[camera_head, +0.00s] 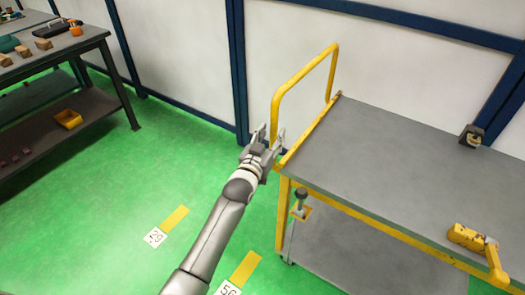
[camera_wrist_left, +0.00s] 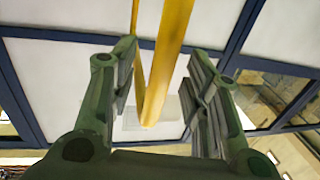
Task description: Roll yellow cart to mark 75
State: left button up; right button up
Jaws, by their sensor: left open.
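The yellow cart (camera_head: 390,165) has a grey top, a grey lower shelf and a yellow tube handle (camera_head: 304,78) at its left end. My left gripper (camera_head: 269,136) is open at the near lower part of this handle, by the cart's left edge. In the left wrist view the yellow handle bar (camera_wrist_left: 168,65) runs between the two open fingers of my left gripper (camera_wrist_left: 165,100). I cannot tell whether a finger touches it. Floor marks read 29 (camera_head: 155,237) and 56 (camera_head: 229,288), the second cut by the frame edge. No mark 75 shows. My right gripper is not in view.
A dark workbench (camera_head: 70,45) with small parts on top and a yellow bin (camera_head: 68,118) on its lower shelf stands at the left. A white wall with blue posts runs behind the cart. The green floor between bench and cart is clear. A yellow device (camera_head: 468,236) is at the cart's near right.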

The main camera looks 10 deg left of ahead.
pick_arm(q)
jog(key=s+a, duration=0.1)
jog(key=s, duration=0.7)
jog(key=shift+a, duration=0.1)
